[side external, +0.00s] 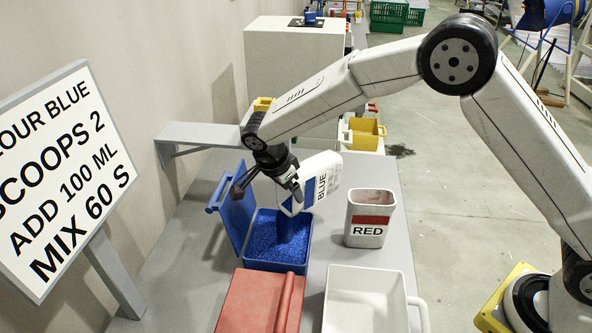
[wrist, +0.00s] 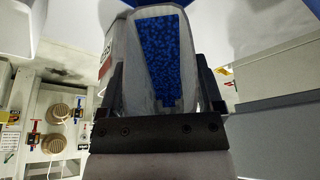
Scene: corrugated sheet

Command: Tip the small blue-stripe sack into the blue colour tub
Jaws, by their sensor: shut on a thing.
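My gripper (side external: 287,187) is shut on the small sack (side external: 320,183), a white sack with a blue stripe and the word BLUE. The sack is tipped far over, its mouth pointing down above the blue colour tub (side external: 272,266). A blue column of granules (side external: 294,228) runs from the mouth down to the tub. The tub's lid (side external: 234,216) stands open on the left and blue granules lie inside. In the wrist view the sack (wrist: 130,60) sits between the two fingers, with blue granules (wrist: 160,55) visible in its open mouth.
A sack marked RED (side external: 369,220) stands upright just right of the tub. A red lidded tub (side external: 250,305) is in front, with a white handled container (side external: 365,300) beside it. A sign (side external: 60,180) stands at left. Yellow bins (side external: 366,133) are behind.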

